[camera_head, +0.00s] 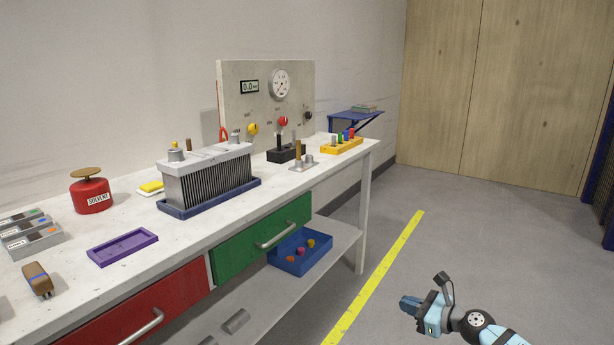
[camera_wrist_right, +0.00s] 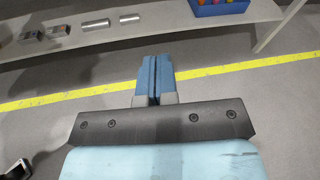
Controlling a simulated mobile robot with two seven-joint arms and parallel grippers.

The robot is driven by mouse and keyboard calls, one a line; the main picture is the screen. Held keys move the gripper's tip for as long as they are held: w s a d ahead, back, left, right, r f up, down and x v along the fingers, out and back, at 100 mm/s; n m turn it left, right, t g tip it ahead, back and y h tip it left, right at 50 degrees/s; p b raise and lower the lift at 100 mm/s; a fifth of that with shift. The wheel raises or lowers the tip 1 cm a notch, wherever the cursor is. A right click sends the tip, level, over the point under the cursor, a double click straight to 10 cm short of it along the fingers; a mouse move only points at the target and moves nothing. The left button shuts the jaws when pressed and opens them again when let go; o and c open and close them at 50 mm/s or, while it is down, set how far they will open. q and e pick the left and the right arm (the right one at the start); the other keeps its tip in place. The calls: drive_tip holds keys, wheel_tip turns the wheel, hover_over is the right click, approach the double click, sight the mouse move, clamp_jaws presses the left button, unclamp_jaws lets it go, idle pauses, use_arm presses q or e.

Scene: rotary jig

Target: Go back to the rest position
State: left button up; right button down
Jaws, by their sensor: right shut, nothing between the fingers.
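My right gripper (camera_head: 408,304) is at the lower right of the head view, out over the floor and clear of the workbench. It holds nothing. In the right wrist view its two blue fingers (camera_wrist_right: 154,80) are together, pointing at the floor and the yellow line, with the bench's lower shelf beyond. My left gripper is not in either view.
The white workbench (camera_head: 196,222) runs along the left, with a green drawer (camera_head: 240,247) and a red drawer (camera_head: 160,300), both looking shut. A blue bin (camera_head: 285,262) stands on its lower shelf. A yellow floor line (camera_head: 378,276) lies between bench and gripper. Floor around the gripper is free.

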drive_tip(key=s+a+r+n+t, duration=0.1)
drive_tip(key=s+a+r+n, duration=0.15)
drive_tip(key=s+n, duration=0.95)
drive_tip(key=s+a+r+n+t, duration=0.15)
drive_tip(key=s+a+n, duration=0.25)
drive_tip(key=s+n, duration=0.8)
drive_tip(key=s+a+r+n, duration=0.3)
drive_tip(key=s+n, duration=0.7)
drive_tip(key=s, duration=0.5)
drive_tip(key=w+a+r+m+t+h+p, duration=0.2)
drive_tip(key=w+a+r+m+t+p, duration=0.15)
drive_tip(key=r+m, duration=0.35)
use_arm(q)
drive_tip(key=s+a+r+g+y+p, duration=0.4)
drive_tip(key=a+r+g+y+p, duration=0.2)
drive_tip(key=p, duration=2.9)
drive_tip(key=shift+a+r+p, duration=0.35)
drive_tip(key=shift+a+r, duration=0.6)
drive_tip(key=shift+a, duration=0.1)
use_arm(e)
drive_tip(key=s+d+r+n+g+h, duration=0.1)
drive_tip(key=s+d+r+g+h, duration=0.3)
drive_tip(key=d+r+g+h, duration=0.1)
drive_tip(key=d+r+h, duration=0.1)
drive_tip(key=d, duration=0.1)
drive_tip(key=shift+d+r+g, duration=0.25)
drive_tip(key=shift+d+g, duration=0.05)
drive_tip(key=shift+g, duration=0.1)
